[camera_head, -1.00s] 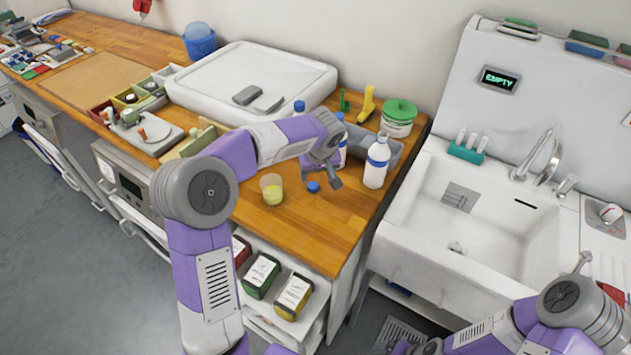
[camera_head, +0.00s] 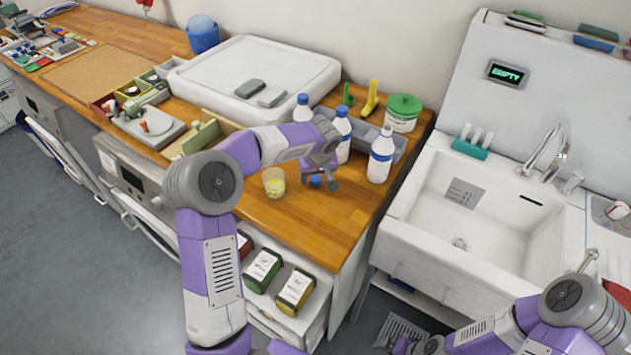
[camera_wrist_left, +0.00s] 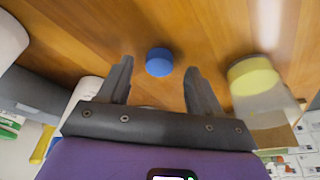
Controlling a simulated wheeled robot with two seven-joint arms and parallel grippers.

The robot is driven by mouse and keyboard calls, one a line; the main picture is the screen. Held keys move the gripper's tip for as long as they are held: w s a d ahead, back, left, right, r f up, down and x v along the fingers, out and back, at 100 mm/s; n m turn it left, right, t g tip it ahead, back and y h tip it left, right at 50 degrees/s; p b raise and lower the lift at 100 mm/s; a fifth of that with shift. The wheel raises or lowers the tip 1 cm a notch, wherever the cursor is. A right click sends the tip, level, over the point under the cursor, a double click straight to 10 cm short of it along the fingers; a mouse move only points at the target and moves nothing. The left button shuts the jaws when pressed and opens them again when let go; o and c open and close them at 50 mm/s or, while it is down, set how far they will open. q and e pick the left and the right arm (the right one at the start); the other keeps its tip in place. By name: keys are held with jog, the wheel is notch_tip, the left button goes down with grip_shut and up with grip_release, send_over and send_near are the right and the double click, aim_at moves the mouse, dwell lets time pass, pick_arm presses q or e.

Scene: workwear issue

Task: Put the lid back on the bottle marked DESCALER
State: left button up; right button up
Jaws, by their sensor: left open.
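A blue lid (camera_head: 316,181) lies on the wooden counter; in the left wrist view the lid (camera_wrist_left: 159,62) shows between my finger tips, with space on both sides. My left gripper (camera_head: 321,175) is open and empty just above the lid; its fingers (camera_wrist_left: 158,68) point at the counter. A white bottle with a blue band (camera_head: 381,158) stands upright to the right, its top white with no blue cap visible. Two bottles with blue caps, one nearer (camera_head: 342,130) and one farther (camera_head: 303,106), stand behind my gripper. I cannot read the labels. My right gripper (camera_head: 406,346) is barely visible at the bottom edge.
A cup of yellow liquid (camera_head: 274,183) stands close left of my left gripper; it also shows in the wrist view (camera_wrist_left: 254,80). A grey bin (camera_head: 400,146) and a green-lidded tub (camera_head: 403,112) are behind the bottles. The sink (camera_head: 420,205) is right. The front counter corner is clear.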

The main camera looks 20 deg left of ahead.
aim_at(316, 180)
pick_arm(q)
jog(key=shift+w+a+f, duration=0.1)
jog(key=shift+w+f, duration=0.05)
jog(key=shift+f, duration=0.5)
pick_arm(e)
jog(key=shift+f, duration=0.1)
pick_arm(q)
jog(key=shift+r, duration=0.1)
grip_shut()
notch_tip(316, 180, up, 10)
jog(key=p, duration=0.2)
pick_arm(e)
notch_tip(316, 180, up, 2)
jog(key=shift+r, duration=0.1)
